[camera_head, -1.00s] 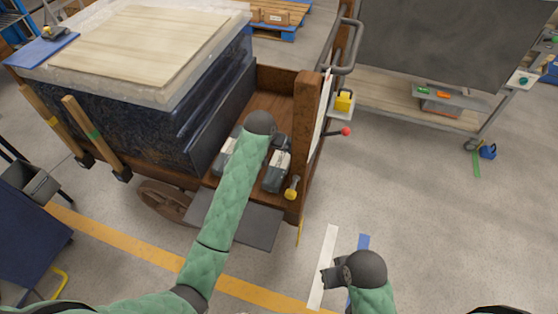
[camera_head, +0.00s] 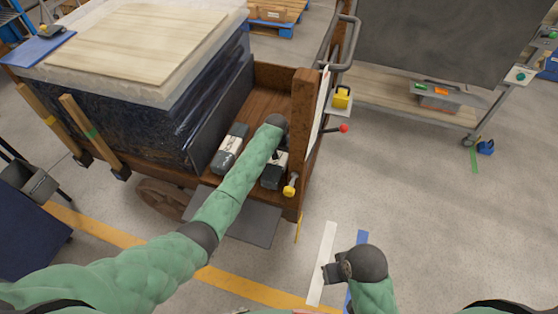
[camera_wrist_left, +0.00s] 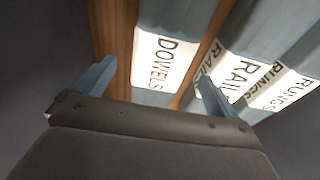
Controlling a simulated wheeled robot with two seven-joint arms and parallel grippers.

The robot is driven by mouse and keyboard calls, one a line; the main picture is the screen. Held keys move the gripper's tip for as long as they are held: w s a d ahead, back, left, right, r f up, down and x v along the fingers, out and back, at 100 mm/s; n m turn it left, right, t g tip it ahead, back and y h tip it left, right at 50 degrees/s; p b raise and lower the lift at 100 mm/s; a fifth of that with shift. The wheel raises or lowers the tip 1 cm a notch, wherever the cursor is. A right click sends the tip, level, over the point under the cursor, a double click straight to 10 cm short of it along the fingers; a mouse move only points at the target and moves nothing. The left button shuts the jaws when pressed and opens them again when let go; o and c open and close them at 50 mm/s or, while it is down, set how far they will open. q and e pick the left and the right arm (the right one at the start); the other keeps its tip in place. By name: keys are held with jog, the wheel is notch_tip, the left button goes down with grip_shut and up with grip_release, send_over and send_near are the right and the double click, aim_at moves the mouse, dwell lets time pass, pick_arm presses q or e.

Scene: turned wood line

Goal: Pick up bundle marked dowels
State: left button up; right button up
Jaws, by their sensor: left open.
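The bundle marked dowels (camera_wrist_left: 162,62) is blue-grey with a white band reading DOWELS. In the left wrist view it lies between the spread fingers of my left gripper (camera_wrist_left: 152,90), which is open and empty. That bundle's label is not readable there. My right gripper (camera_head: 332,272) is over the floor at the lower middle; its finger opening is unclear.
Bundles marked rails (camera_wrist_left: 232,75) and rungs (camera_wrist_left: 285,92) lie to the right in the wrist view. Another bundle (camera_head: 230,147) lies on the wooden cart deck left of my wrist. The cart's end post (camera_head: 301,140) stands close on the right. A dark wrapped stack (camera_head: 140,120) fills the left.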

pick_arm(q)
jog(key=shift+w+d+f+p, duration=0.15)
jog(key=shift+w+f, duration=0.1)
jog(key=shift+f, duration=1.2)
jog(key=shift+w+a+f+p, duration=0.15)
jog(key=shift+w+f, duration=0.1)
jog(key=shift+f, duration=1.15)
jog(key=shift+d, duration=0.1)
jog(key=c, duration=1.5)
